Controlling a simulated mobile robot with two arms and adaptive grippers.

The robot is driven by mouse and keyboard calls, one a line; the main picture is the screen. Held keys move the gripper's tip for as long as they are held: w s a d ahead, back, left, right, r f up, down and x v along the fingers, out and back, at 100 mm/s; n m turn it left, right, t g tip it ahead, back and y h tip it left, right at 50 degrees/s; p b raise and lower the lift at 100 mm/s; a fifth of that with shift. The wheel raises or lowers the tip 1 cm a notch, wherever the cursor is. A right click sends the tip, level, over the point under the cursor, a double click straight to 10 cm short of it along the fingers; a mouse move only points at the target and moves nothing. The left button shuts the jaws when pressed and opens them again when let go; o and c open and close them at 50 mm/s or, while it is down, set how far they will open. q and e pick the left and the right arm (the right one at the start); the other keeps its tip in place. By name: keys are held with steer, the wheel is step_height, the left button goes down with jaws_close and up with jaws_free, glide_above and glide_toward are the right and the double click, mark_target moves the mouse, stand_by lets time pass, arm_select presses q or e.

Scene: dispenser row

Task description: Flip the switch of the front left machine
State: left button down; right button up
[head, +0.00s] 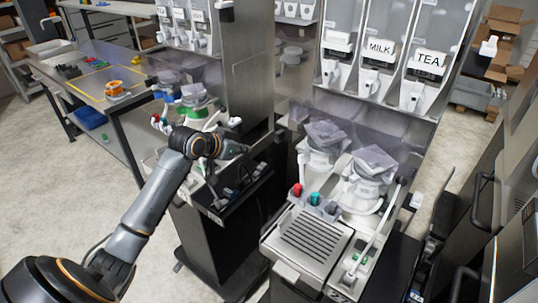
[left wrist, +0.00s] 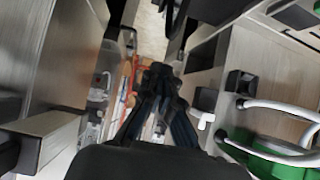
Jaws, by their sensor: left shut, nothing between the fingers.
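The left one of the two machines in the head view has a dark front panel (head: 238,187) and a green-ringed part (head: 208,116). Its green part (left wrist: 275,153) and a white lever-like piece (left wrist: 206,121) show at the right in the left wrist view. A white knob (head: 235,121) sticks out on its right side in the head view. I cannot tell which piece is the switch. My left gripper (head: 238,150) is over this machine's front, near the knob. In the left wrist view its dark fingers (left wrist: 158,78) are together and empty. My right gripper is not in view.
A second machine (head: 318,246) with a drip grille stands to the right, under dispensers labelled MILK (head: 380,47) and TEA (head: 429,60). A grey cabinet (head: 247,75) rises behind the left machine. A table (head: 72,84) stands at the left. The floor (head: 60,190) there is clear.

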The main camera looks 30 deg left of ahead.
arm_select(q)
steer(key=s, duration=0.1)
steer(key=p, duration=0.2)
glide_above(262, 167)
steer(key=f, duration=0.5)
steer(key=shift+s+a+f, duration=0.1)
steer(key=shift+s+f, duration=0.15)
steer(key=shift+s, duration=0.05)
steer(key=f, duration=0.2)
steer(key=f+p, duration=0.1)
steer(key=shift+w+f, duration=0.1)
steer(key=shift+w, duration=0.15)
steer(key=shift+w+f, duration=0.1)
steer(key=shift+f, duration=0.4)
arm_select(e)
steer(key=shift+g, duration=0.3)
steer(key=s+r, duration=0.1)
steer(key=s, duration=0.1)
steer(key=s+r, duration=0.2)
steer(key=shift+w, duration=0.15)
